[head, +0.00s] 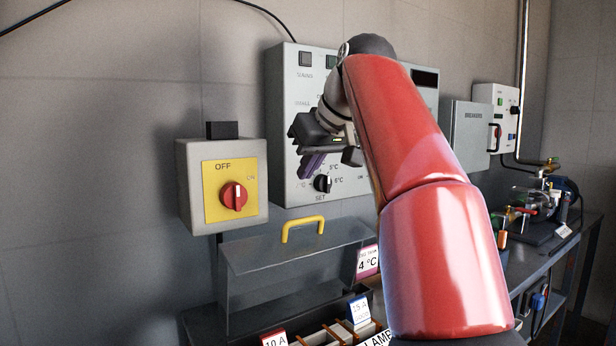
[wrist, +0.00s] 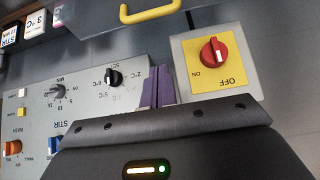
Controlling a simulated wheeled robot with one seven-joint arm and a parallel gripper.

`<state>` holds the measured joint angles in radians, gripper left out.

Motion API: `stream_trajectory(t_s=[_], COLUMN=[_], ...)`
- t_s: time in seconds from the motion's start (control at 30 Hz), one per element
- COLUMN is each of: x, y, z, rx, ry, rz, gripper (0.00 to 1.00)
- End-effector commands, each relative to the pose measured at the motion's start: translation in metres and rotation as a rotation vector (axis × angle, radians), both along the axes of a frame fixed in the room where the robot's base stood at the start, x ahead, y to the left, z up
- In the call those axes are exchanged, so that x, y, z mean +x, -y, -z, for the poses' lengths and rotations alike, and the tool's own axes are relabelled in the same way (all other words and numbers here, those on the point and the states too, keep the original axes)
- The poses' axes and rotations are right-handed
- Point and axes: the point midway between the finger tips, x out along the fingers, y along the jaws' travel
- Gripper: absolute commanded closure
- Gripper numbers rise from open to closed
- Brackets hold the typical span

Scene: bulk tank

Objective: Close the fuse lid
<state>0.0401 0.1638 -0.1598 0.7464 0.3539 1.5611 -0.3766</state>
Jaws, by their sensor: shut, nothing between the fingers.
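The clear fuse lid (head: 268,283) stands raised behind the fuse tray in the head view, with its yellow handle (head: 303,228) at the top. The handle also shows at the top of the wrist view (wrist: 150,12). The fuse tray (head: 335,335) is cut off by the bottom edge of the head view, and my arm hides its right side. My gripper (head: 311,166) is above the handle, in front of the grey control panel. Its purple fingers (wrist: 158,92) are together and empty, apart from the lid.
A switch box with a red knob (head: 233,195) is left of my gripper. The control panel (head: 283,100) with a black dial (head: 322,184) is close behind it. A breaker box (head: 468,135) and a bench with fittings (head: 540,240) are at the right.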

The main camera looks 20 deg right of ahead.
Motion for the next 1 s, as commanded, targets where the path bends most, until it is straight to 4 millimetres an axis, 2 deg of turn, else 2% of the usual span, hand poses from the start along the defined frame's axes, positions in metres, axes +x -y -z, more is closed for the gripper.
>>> stream_trajectory(t_s=[0.2,0.4,0.5,0.6,1.0], x=[0.029,0.051,0.033,0.024,0.016], y=[-0.010,-0.017,-0.011,-0.008,-0.006], z=[0.038,0.067,0.072,0.075,0.076], rx=[0.000,0.000,0.000,0.000,-0.001], ry=[-0.003,0.000,0.002,0.001,0.000], rz=[-0.001,0.001,0.002,0.001,0.001], gripper=[1.00,1.00,1.00,1.00,1.00])
